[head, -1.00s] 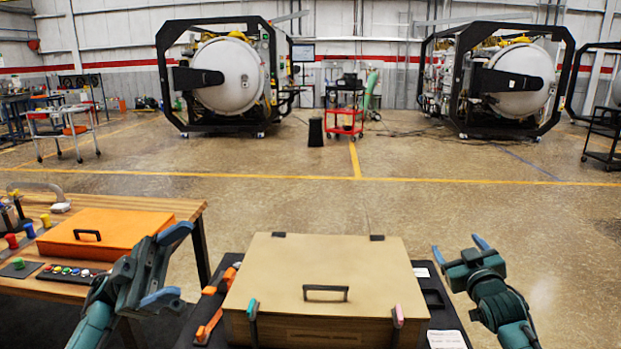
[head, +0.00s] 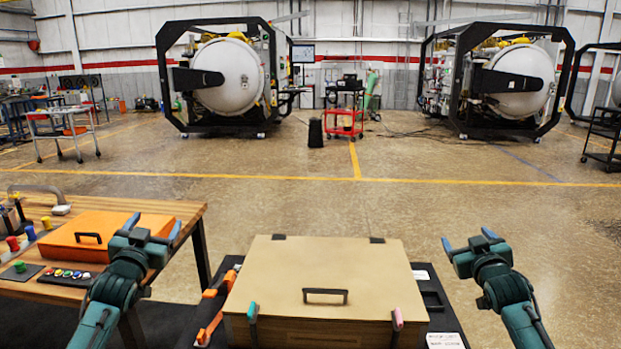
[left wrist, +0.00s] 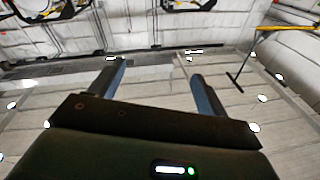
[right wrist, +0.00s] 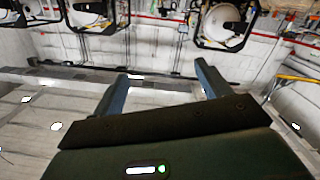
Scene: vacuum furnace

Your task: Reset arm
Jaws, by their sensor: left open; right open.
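My left gripper (head: 153,225) is raised left of the tan box, in front of the orange case in the head view. My right gripper (head: 467,240) is raised to the right of the tan box. Its fingers are apart and empty, as the right wrist view (right wrist: 163,88) also shows. Neither gripper touches anything.
A closed tan box (head: 325,272) with a black handle sits on a dark surface in front of me. A wooden table (head: 185,212) at left bears an orange case (head: 115,228) and coloured buttons. Open floor lies beyond, before two furnaces (head: 228,75) (head: 515,80).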

